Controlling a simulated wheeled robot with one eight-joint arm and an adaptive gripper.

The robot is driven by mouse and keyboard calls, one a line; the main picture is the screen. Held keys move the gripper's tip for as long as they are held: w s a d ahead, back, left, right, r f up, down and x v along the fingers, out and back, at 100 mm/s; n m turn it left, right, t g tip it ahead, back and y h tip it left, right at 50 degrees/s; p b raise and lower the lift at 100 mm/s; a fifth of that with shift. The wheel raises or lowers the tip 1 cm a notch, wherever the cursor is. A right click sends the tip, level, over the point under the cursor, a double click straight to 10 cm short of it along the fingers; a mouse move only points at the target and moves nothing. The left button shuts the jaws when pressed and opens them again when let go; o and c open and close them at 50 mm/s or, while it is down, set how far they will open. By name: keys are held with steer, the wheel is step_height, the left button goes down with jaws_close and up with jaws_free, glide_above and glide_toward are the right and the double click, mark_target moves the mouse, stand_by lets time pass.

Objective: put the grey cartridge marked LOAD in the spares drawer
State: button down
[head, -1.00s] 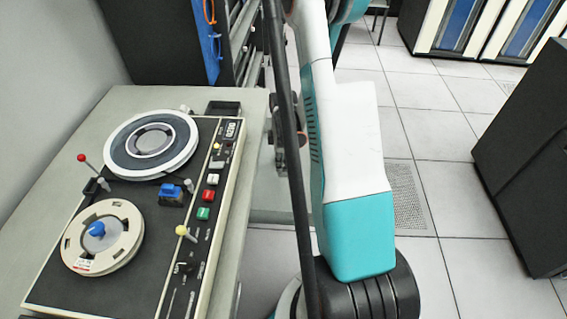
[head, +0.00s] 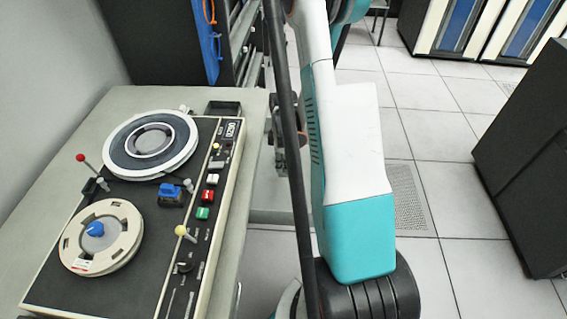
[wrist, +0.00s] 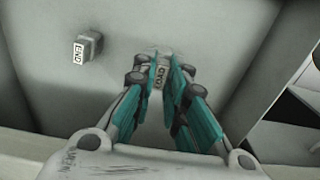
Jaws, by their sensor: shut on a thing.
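In the wrist view my gripper (wrist: 162,78) has its teal fingers shut on a small grey cartridge (wrist: 160,72). The cartridge has a pale label with dark letters that seem to read LOAD, though they are small and partly hidden by the fingers. Below it is a plain grey-green surface with raised sides, which looks like the inside of a drawer (wrist: 215,35). I cannot tell whether the cartridge touches that surface. In the head view the gripper and cartridge cannot be made out behind my arm and a dark pole.
A second grey block marked END (wrist: 88,48) stands left of my gripper on the same surface. In the head view a tape deck (head: 150,200) with two reels covers the desk (head: 110,105) at left. A dark cabinet (head: 530,160) stands at right, with open tiled floor between.

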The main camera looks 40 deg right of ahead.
mark_target(283, 172)
steer(key=shift+f+b, duration=1.2)
steer(key=shift+f, duration=0.1)
stand_by(0.4)
steer(key=shift+f, duration=1.15)
steer(key=c, duration=1.5)
jaws_free()
steer(key=shift+c, duration=1.1)
steer(key=shift+r, duration=0.1)
steer(key=shift+r+p, duration=2.35)
steer(key=shift+r, duration=1.6)
